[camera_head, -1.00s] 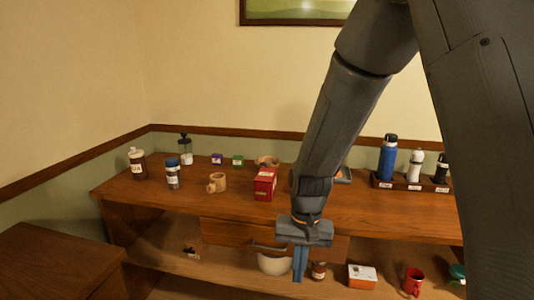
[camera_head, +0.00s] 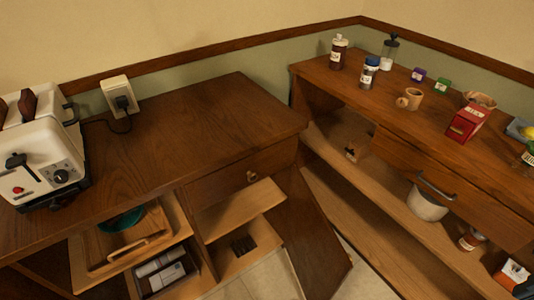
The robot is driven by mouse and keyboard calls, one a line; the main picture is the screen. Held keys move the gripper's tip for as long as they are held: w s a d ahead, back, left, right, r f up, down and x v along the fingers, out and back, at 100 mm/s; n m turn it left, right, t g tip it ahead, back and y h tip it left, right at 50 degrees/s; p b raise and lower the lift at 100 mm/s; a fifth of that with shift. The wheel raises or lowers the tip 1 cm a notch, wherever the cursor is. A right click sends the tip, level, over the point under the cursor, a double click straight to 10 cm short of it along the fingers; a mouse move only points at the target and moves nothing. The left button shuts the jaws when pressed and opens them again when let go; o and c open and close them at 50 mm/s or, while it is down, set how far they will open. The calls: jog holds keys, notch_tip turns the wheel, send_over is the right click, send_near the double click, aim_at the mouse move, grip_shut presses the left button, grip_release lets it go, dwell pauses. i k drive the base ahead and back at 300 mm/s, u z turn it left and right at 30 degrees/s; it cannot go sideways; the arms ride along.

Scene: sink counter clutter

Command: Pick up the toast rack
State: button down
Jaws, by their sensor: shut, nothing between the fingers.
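I cannot make out a toast rack for certain. A small dark slatted object (camera_head: 243,245) lies on the low floor of the open left cabinet, too small and dark to name. A white toaster (camera_head: 40,160) with bread-brown slices in its slots stands on the left counter (camera_head: 190,125). My gripper and arm are not in this view.
The cabinet door (camera_head: 312,240) hangs open. A wooden tray (camera_head: 95,262) with a teal bowl (camera_head: 122,220) and a bin (camera_head: 165,278) sit below the counter. Jars, a red box (camera_head: 467,122) and a wooden mug (camera_head: 409,99) stand on the right counter. The left counter's middle is clear.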

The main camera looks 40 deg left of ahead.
aim_at(243, 244)
jog(key=u, duration=1.4)
jog(key=k, duration=0.25)
jog(key=u, duration=1.2)
